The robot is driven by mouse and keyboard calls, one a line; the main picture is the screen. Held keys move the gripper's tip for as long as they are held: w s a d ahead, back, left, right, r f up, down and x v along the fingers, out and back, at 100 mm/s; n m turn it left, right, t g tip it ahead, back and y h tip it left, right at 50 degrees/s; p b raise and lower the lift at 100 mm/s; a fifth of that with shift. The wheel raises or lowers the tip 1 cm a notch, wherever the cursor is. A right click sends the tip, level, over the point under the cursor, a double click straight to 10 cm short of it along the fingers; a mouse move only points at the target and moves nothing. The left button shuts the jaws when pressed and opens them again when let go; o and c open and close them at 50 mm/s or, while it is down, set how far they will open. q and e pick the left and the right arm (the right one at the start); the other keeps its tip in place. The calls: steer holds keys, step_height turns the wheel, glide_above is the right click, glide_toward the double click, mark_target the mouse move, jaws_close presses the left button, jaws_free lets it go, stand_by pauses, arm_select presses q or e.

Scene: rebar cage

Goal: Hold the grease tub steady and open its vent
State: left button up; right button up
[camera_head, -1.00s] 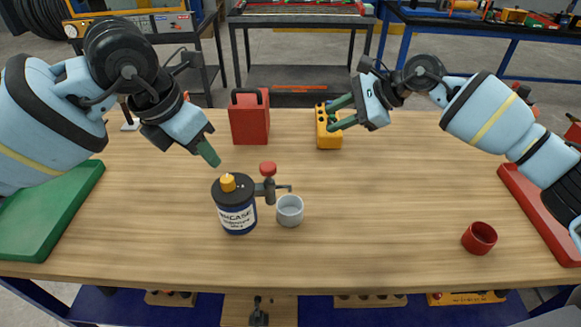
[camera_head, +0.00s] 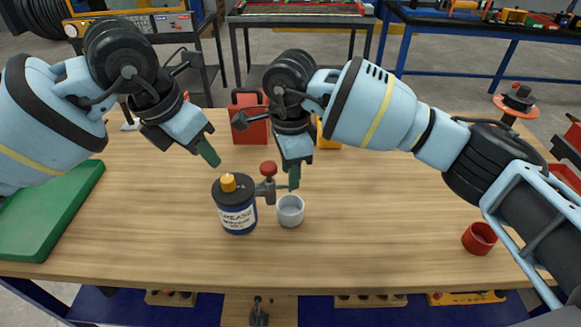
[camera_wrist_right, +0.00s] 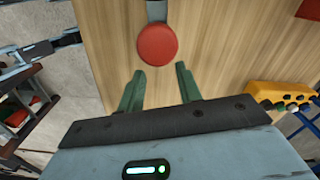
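The grease tub (camera_head: 237,215) stands upright on the table, dark with a white label and a yellow cap (camera_head: 228,183) on its lid. A red knob (camera_head: 268,168) sits on the grey valve at its right side; this red knob also shows in the right wrist view (camera_wrist_right: 157,45). A small pale cup (camera_head: 290,210) stands beside the tub under the spout. My left gripper (camera_head: 208,154) is above and behind the tub, apart from it; its opening is hard to see. My right gripper (camera_wrist_right: 160,85) is open and empty, its fingers pointing toward the red knob, not touching it.
A red can (camera_head: 248,125) and a partly hidden yellow block (camera_head: 327,140) stand behind my right gripper. A green tray (camera_head: 50,215) lies at the left and a red cup (camera_head: 479,238) at the right. The front of the table is clear.

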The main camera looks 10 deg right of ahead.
mark_target(254, 202)
steer(key=shift+f, duration=0.1)
steer(key=shift+f, duration=3.8)
jaws_close()
